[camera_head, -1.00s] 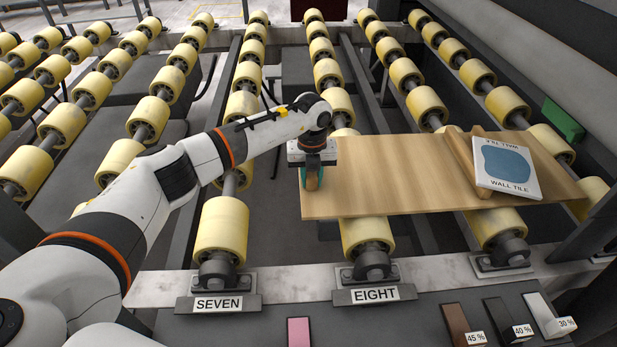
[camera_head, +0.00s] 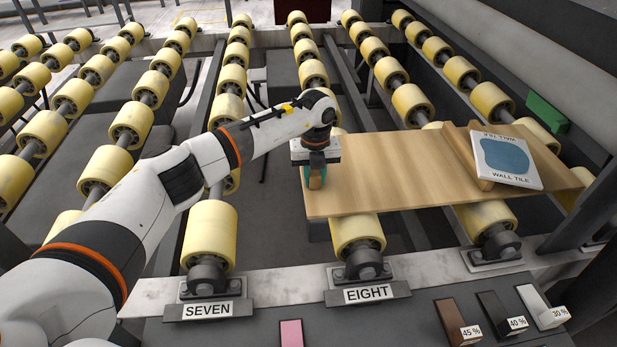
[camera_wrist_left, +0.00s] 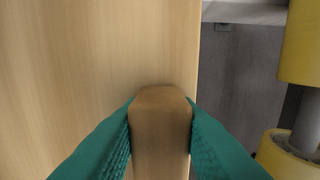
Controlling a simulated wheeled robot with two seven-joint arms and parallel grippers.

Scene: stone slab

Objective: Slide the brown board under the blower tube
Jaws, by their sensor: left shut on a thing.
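The brown board (camera_head: 385,188) is a flat light-brown wooden panel lying across the yellow rollers, right of centre in the head view. It also fills the left of the left wrist view (camera_wrist_left: 80,70). My left gripper (camera_head: 316,178) is at its left end. Its teal fingers (camera_wrist_left: 160,130) are shut on a brown wooden grip block (camera_wrist_left: 160,105) on the board, close to the board's edge. A large grey tube-like housing (camera_head: 560,45), apparently the blower tube, runs along the upper right, beyond the board. My right gripper is not in view.
A white wall tile with a blue patch (camera_head: 506,160) leans on a wooden ridge on the board's right part. Roller rows, labelled SEVEN (camera_head: 206,311) and EIGHT (camera_head: 368,294) at the front, surround it. A green block (camera_head: 547,115) is beyond the board. Percent-marked blocks (camera_head: 457,323) stand front right.

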